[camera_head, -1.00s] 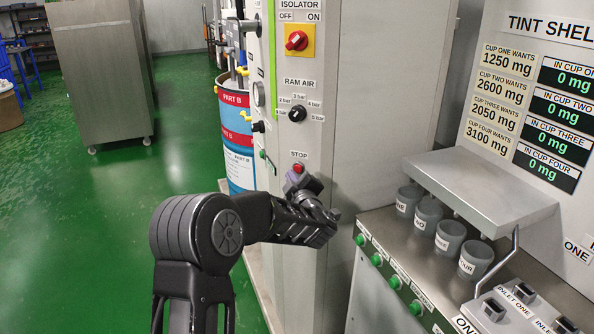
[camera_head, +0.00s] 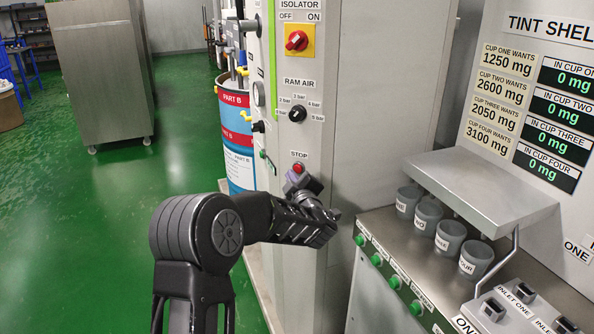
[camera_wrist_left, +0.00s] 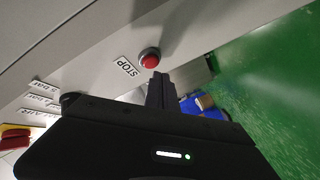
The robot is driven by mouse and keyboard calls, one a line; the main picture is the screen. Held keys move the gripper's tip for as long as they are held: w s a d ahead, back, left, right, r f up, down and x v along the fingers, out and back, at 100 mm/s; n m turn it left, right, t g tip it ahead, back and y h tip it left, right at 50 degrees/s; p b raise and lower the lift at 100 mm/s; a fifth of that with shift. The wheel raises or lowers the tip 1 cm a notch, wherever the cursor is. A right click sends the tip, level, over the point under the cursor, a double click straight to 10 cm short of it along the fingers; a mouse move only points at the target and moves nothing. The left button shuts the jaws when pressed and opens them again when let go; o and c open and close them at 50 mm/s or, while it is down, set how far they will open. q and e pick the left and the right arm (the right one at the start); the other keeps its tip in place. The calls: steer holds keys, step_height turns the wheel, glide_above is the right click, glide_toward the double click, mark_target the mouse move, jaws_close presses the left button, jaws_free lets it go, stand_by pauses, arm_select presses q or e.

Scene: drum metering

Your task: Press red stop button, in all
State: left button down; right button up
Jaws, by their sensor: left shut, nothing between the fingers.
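The red stop button (camera_head: 298,168) sits on the grey cabinet's front panel under a STOP label, just above my left gripper in the head view. It also shows in the left wrist view (camera_wrist_left: 149,59), a red dome in a dark ring. My left gripper (camera_head: 296,180) is shut and empty. In the left wrist view its fingertips (camera_wrist_left: 160,76) are right beside the button's lower edge. I cannot tell whether they touch it. My right gripper is not in view.
Above the button are the ram air knob (camera_head: 297,114) and the isolator switch (camera_head: 297,40). A Part B drum (camera_head: 237,150) stands left of the cabinet. The tint shelf (camera_head: 480,190) with several cups and green buttons is at the right. Green floor (camera_head: 120,220) is open at left.

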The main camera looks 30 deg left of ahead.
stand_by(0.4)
arm_select(q)
steer(key=shift+w+a, duration=0.1)
steer(key=shift+w, duration=0.3)
steer(key=shift+w, duration=0.4)
stand_by(0.6)
steer(key=shift+s, duration=0.1)
steer(key=shift+s+b, duration=0.45)
steer(key=shift+s, duration=0.25)
steer(key=s, duration=0.2)
steer(key=s+d+b, duration=0.1)
steer(key=s, duration=0.2)
stand_by(0.6)
